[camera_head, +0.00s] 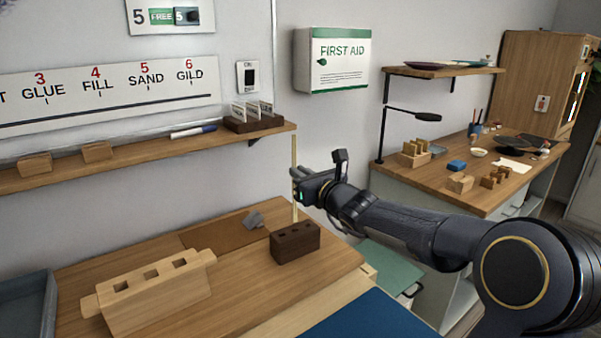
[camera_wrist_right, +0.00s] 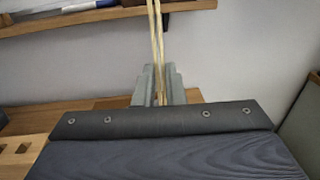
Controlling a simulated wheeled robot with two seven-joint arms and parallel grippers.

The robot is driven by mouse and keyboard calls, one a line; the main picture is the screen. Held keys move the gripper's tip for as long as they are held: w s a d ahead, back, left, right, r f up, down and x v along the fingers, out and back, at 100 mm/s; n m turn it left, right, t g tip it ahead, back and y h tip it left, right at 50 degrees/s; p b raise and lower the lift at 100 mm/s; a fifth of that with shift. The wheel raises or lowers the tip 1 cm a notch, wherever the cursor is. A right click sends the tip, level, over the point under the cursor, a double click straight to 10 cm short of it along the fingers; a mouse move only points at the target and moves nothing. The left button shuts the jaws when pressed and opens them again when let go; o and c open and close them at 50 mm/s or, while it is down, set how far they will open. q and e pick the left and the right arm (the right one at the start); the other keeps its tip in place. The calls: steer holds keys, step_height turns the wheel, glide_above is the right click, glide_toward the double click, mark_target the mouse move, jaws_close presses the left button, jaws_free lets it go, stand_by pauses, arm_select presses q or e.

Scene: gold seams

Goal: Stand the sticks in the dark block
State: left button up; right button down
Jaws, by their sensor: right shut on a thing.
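The dark block (camera_head: 297,243) stands on the wooden bench, with holes in its top. My right gripper (camera_head: 296,178) is above it, shut on a thin pale stick (camera_head: 294,148) that is held about upright. The stick's lower end comes down at the block's back top edge; I cannot tell whether it is in a hole, behind the block or just above it. In the right wrist view two pale strips (camera_wrist_right: 157,40) rise close together from between the fingers (camera_wrist_right: 158,88); I cannot tell whether they are two sticks. My left gripper is not in view.
A pale wooden block (camera_head: 158,290) with square holes stands at the front left of the bench. A small grey piece (camera_head: 253,220) lies on a brown mat (camera_head: 215,236) left of the dark block. A wall shelf (camera_head: 140,158) runs behind. A blue surface (camera_head: 370,316) lies in front.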

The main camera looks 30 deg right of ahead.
steer(key=shift+f+b, duration=0.3)
steer(key=shift+f, duration=0.35)
step_height(320, 180, down, 7)
steer(key=b, duration=0.7)
steer(key=shift+b, duration=0.4)
stand_by(1.7)
steer(key=shift+s, duration=0.1)
steer(key=c, duration=1.4)
jaws_free()
steer(key=shift+c, duration=0.2)
steer(key=shift+f, duration=0.1)
steer(key=s, duration=0.9)
steer(key=shift+d, duration=0.1)
